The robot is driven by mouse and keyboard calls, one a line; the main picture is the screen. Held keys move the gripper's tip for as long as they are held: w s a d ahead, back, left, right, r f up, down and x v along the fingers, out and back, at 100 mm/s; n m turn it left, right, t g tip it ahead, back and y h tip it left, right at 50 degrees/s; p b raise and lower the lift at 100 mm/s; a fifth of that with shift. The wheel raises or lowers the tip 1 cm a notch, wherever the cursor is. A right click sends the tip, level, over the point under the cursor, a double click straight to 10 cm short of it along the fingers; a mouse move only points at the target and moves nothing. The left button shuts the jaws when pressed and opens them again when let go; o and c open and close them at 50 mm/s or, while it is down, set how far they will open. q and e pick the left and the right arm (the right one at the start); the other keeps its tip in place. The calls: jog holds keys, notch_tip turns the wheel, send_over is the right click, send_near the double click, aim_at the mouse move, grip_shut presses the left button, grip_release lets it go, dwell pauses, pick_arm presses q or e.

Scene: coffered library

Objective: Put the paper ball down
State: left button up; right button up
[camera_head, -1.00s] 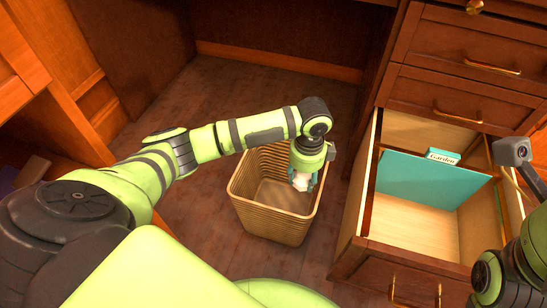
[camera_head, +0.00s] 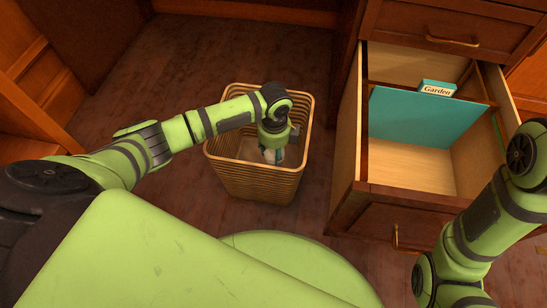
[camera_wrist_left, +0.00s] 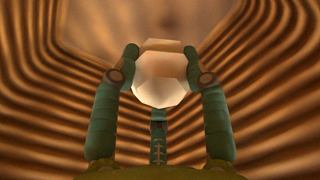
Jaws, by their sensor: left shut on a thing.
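The paper ball (camera_wrist_left: 160,78) is pale and faceted, and sits between the fingers in the left wrist view. In the head view only a small white part of it (camera_head: 269,156) shows below my left gripper (camera_head: 273,154). My left gripper is shut on the ball and points down inside the mouth of the ribbed wicker basket (camera_head: 256,184). The ribbed basket walls surround the fingers in the left wrist view, and the ball appears apart from them. My right arm is at the lower right in the head view, but its gripper is out of frame.
An open wooden drawer (camera_head: 343,150) stands right of the basket. It holds a teal divider (camera_head: 410,115) with a tab (camera_head: 437,88) reading "Garden". Dark wooden floor (camera_head: 180,65) is clear behind the basket. A wooden cabinet side stands at the far left.

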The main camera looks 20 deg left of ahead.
aim_at(274, 159)
pick_arm(q)
notch_tip(274, 159, down, 3)
jog(key=shift+f+b, duration=0.1)
jog(key=shift+b, duration=0.9)
jog(key=shift+f, duration=0.1)
jog(key=shift+r, duration=0.2)
jog(key=shift+f, duration=0.65)
jog(key=o, duration=0.7)
jog(key=shift+r, duration=0.15)
